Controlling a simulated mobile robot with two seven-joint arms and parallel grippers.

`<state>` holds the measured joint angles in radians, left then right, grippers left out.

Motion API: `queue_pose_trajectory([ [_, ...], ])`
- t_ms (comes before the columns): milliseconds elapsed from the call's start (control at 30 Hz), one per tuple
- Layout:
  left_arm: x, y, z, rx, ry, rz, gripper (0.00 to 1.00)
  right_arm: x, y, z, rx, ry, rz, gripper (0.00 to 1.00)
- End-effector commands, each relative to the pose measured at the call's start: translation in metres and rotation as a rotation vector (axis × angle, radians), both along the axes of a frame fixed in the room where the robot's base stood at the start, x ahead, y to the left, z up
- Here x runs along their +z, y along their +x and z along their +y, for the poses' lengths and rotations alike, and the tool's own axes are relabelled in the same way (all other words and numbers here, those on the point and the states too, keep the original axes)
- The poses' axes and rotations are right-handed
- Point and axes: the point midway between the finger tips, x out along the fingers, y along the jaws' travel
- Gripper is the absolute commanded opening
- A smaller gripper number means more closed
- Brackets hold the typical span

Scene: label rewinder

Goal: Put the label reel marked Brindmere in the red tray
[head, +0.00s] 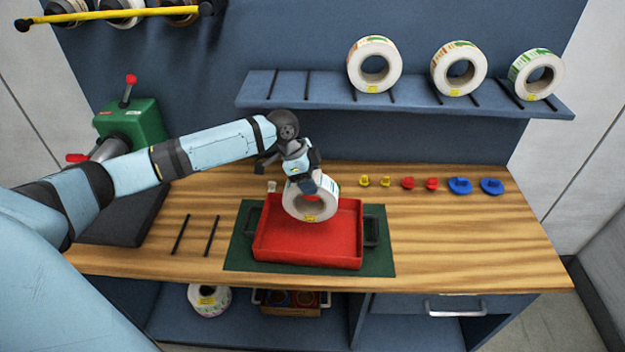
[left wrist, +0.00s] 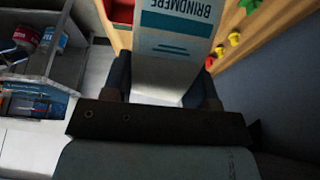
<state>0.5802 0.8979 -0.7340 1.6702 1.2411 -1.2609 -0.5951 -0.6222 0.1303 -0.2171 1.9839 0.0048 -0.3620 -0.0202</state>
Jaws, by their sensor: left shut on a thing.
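A white label reel (head: 311,208) hangs upright from my left gripper (head: 308,186) over the red tray (head: 305,250) in the head view. In the left wrist view its label (left wrist: 178,20) reads BRINDMERE, upside down, between the fingers of my left gripper (left wrist: 163,85). The left gripper is shut on the reel's rim. The reel overlaps the tray's back part in the picture; I cannot tell whether its lower edge touches the tray floor. The tray stands on a green mat (head: 380,262) and shows no other thing in it. My right gripper is not in view.
Several reels, one of them this reel (head: 374,65), stand on the blue shelf (head: 420,103) behind. Small yellow, red and blue parts (head: 432,184) lie right of the tray. A green machine (head: 130,125) stands at left. The bench's front right (head: 470,250) is clear.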

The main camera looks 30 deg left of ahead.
Motion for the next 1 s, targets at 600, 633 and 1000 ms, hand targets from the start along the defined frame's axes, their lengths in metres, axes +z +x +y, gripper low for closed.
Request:
queue_pose_trajectory([
  [600, -0.054, 0.0, 0.0, 0.001, 0.0, -0.003, 0.0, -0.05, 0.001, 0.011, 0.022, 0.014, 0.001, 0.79],
  [633, -0.056, 0.0, 0.0, 0.001, 0.0, -0.003, 0.0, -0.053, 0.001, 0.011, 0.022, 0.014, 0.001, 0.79],
  [1000, -0.08, 0.001, 0.0, 0.0, 0.0, -0.004, 0.0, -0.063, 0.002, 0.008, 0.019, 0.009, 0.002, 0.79],
])
